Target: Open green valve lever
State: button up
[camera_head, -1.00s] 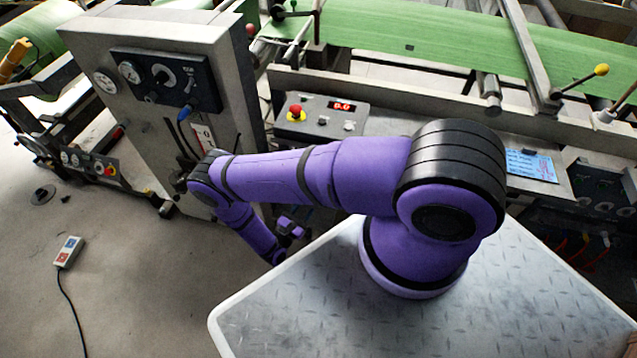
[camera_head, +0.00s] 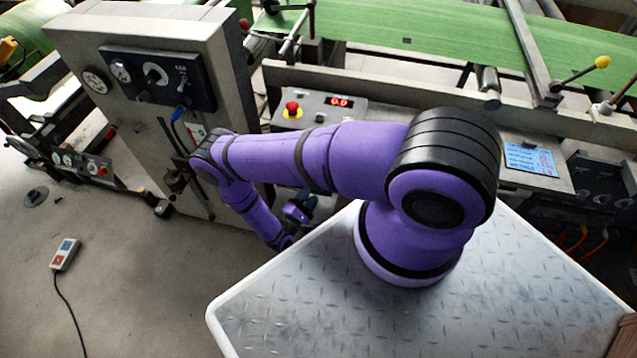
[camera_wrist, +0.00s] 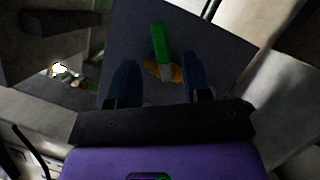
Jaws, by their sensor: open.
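The green valve lever (camera_wrist: 160,42) shows in the wrist view, upper middle, running up from a brass-coloured valve body (camera_wrist: 176,74) in front of a dark panel (camera_wrist: 212,45). My gripper (camera_wrist: 162,72) is open, with one blue finger on each side of the valve's lower end. The green handle lies beyond the fingertips, roughly centred between them. I cannot tell whether the fingers touch the valve. In the head view my gripper (camera_head: 300,208) is small and dark beside the machine's lower front, and the lever is hidden there.
A grey control cabinet (camera_head: 225,75) stands left of my arm. A console with a red button (camera_head: 292,108) and red display is behind it. A grey pendant (camera_head: 65,254) with a cable lies on the floor at left. Open floor (camera_head: 140,290) lies in front.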

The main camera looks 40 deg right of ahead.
jog(key=x, duration=0.6)
jog(key=shift+d, duration=0.2)
grip_shut()
